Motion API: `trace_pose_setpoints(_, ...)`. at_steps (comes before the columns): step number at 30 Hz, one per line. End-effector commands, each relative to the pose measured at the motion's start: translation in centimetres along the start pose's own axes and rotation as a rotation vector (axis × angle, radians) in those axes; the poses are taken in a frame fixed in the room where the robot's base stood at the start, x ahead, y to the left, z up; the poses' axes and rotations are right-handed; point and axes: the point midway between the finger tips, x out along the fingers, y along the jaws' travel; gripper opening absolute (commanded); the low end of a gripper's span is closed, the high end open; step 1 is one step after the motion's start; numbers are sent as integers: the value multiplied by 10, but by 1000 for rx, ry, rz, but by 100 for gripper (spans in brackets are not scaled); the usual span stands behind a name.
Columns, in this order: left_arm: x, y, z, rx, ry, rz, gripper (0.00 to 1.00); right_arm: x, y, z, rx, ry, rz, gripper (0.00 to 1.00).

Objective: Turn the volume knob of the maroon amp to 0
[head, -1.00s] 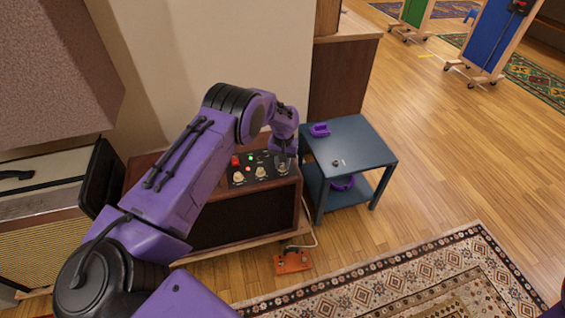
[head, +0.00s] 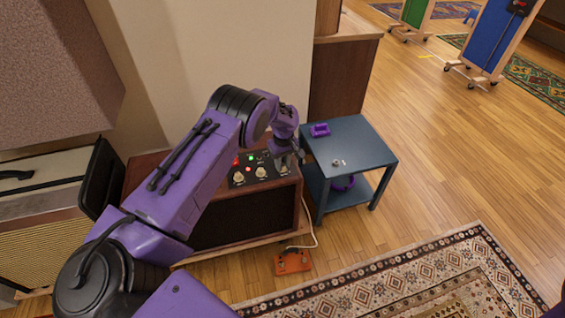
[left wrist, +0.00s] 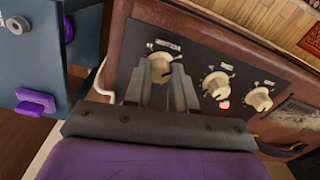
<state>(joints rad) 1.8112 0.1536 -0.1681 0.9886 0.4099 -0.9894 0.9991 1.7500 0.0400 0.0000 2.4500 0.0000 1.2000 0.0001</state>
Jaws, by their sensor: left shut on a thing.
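The maroon amp (head: 290,200) stands on a low wooden base against the wall. Its black top panel carries three cream knobs; the left knob (head: 239,177) and the middle knob (head: 261,172) are free. My left gripper (left wrist: 163,85) is at the end knob (left wrist: 160,68), the one nearest the blue side table, with its fingers shut on it. In the head view my left gripper (head: 285,163) partly covers this knob. The label above it is too blurred to read, and its pointer setting cannot be told. My right gripper is not seen.
A blue side table (head: 350,141) with small purple things stands close to the amp's right. An orange pedal (head: 292,262) with a cable lies on the floor in front. A cream amp (head: 40,215) stands at the left. A patterned rug (head: 420,275) covers the front floor.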

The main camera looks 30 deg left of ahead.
Motion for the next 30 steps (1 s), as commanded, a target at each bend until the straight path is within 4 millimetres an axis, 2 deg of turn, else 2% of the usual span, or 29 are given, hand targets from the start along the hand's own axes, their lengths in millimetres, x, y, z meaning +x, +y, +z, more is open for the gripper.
trace_pose_setpoints(14,-3,2,-2,-15,6,6,0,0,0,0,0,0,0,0)
trace_pose_setpoints(15,-3,2,-2,-15,6,6,35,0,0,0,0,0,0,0)
trace_pose_setpoints(17,-3,1,-2,-15,6,5,50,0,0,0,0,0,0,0)
trace_pose_setpoints(26,-3,1,-1,-13,2,2,50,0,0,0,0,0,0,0)
trace_pose_setpoints(30,-26,1,-1,-13,4,4,50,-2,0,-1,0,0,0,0)
